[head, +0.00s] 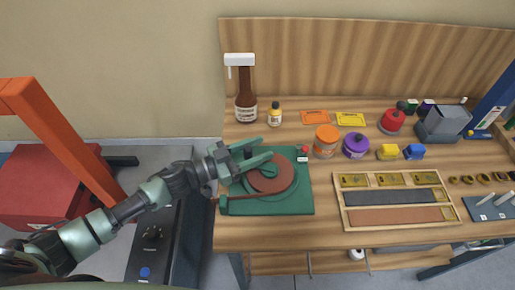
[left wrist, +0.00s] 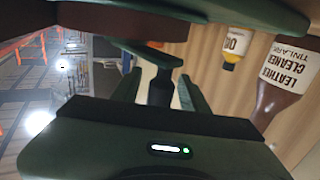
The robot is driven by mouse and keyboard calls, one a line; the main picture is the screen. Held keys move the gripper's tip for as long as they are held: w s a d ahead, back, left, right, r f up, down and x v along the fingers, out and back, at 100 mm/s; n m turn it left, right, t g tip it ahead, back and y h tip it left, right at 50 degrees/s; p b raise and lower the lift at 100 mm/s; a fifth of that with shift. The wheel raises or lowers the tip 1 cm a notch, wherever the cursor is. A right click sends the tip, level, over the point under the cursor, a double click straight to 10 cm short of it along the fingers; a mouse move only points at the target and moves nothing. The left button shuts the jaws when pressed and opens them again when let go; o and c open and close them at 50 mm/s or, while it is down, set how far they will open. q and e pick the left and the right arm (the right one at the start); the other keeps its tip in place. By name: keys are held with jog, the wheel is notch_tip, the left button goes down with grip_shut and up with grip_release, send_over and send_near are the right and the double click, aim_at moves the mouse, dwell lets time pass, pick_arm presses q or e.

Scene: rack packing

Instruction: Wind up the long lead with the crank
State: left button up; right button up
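A green winding board (head: 300,205) lies on the bench, with a round reddish-brown disc (head: 272,178) on it. In the left wrist view, a dark upright post (left wrist: 160,86), possibly the crank's handle, stands between the fingers with gaps showing on both sides. The rest of the crank is largely hidden. My right gripper is not in view.
A cleaner bottle (head: 246,108) and a small yellow bottle (head: 275,116) stand behind the board. Orange (head: 326,140) and purple (head: 355,145) jars stand to its right. A wooden tray (head: 399,225) with strips lies further right. A red box (head: 40,185) is at far left.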

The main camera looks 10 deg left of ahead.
pick_arm(q)
jog(key=shift+a, duration=0.1)
jog(key=shift+s+a+f, duration=0.1)
jog(key=shift+s+a, duration=0.15)
jog(key=b+v, duration=0.2)
jog(key=v, duration=0.4)
jog(key=shift+s+a, duration=0.3)
jog(key=shift+a, duration=0.1)
